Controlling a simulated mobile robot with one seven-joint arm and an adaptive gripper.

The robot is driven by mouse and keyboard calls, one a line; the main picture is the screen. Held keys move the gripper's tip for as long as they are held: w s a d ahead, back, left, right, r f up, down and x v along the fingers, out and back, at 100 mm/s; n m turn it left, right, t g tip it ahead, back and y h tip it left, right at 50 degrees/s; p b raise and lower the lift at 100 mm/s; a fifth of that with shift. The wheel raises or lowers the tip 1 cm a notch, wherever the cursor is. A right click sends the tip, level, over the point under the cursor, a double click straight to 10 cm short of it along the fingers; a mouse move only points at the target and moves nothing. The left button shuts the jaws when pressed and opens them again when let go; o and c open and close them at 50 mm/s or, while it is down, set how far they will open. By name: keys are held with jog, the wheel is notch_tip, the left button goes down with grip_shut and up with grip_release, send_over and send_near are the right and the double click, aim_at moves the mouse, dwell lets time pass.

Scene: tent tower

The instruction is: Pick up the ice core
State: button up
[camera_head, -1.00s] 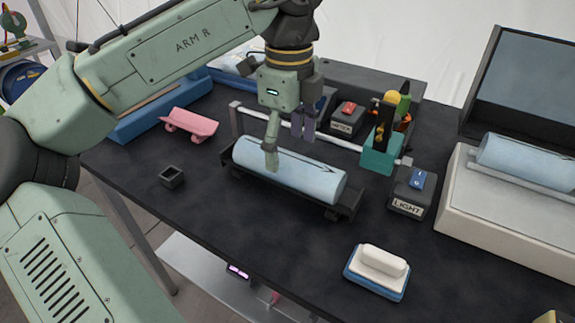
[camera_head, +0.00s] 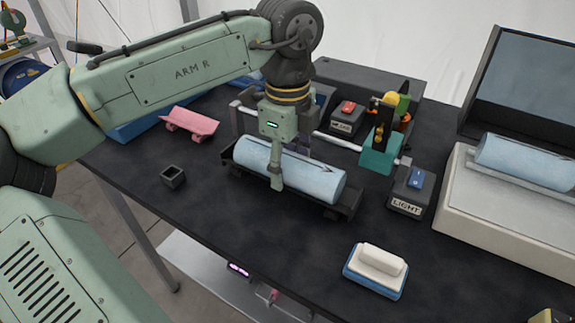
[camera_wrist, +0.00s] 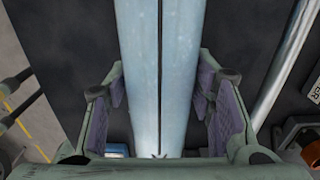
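The ice core (camera_head: 312,176) is a pale blue cylinder with a dark line along its top. It lies in a black cradle (camera_head: 346,210) on the dark table. My gripper (camera_head: 281,165) is lowered over its middle, with one finger down the near side; the far finger is hidden behind the core. In the wrist view the core (camera_wrist: 158,70) runs between the two purple-padded fingers of my gripper (camera_wrist: 160,110). The fingers are spread on either side of it; whether a pad touches the core is unclear.
A LIGHT switch box (camera_head: 409,198), a teal holder (camera_head: 378,157) and a metal rail (camera_head: 338,142) are close by. A white-and-blue block (camera_head: 377,268) sits at front, with free table around it.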

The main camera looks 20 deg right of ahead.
grip_shut()
dwell(0.4)
jog(key=shift+r, duration=0.1)
